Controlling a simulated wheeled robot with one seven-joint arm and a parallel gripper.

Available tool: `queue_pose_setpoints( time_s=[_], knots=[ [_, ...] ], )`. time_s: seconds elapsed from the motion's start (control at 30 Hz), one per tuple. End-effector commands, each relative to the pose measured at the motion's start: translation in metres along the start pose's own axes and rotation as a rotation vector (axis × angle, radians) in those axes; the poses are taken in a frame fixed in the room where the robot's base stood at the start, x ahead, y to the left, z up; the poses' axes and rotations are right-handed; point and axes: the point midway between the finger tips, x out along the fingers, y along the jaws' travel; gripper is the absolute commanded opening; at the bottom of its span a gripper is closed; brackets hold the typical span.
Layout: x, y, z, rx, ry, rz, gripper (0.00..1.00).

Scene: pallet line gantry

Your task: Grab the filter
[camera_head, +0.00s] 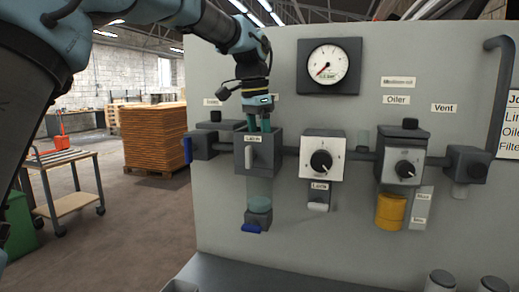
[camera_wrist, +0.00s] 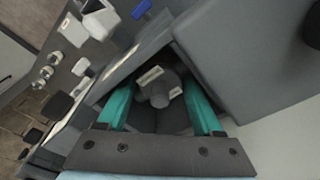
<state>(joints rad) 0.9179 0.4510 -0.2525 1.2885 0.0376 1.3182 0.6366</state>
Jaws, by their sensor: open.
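The filter unit is a dark grey housing (camera_head: 258,151) on the upright panel, with a "Latch" label on its front. A clear bowl with a teal-green part (camera_head: 260,205) hangs below it. My gripper (camera_head: 259,126) points down at the housing's top, its teal fingertips partly hidden by the front wall. In the wrist view my gripper (camera_wrist: 160,84) is open, with a finger on each side of a grey round-knobbed piece (camera_wrist: 158,92) inside the housing. That piece looks like the filter element's top. I cannot tell whether the fingers touch it.
A regulator with a black knob (camera_head: 321,161) sits right of the housing, and an oiler (camera_head: 402,157) with a yellow bowl is further right. A blue-handled valve (camera_head: 203,143) is close on the left. A gauge (camera_head: 327,65) is above. Open floor and a cart (camera_head: 66,186) lie left.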

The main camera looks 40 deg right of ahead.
Motion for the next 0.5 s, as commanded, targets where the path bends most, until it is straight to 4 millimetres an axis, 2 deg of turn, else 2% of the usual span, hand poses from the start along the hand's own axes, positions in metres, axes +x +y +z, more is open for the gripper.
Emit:
queue_pose_setpoints(
  time_s=[0.23, 0.5],
  knots=[
    [0.0022, -0.0001, -0.0001, 0.000, 0.001, -0.001, 0.67],
    [0.0021, -0.0001, -0.0001, 0.000, 0.000, -0.001, 0.38]
  ],
)
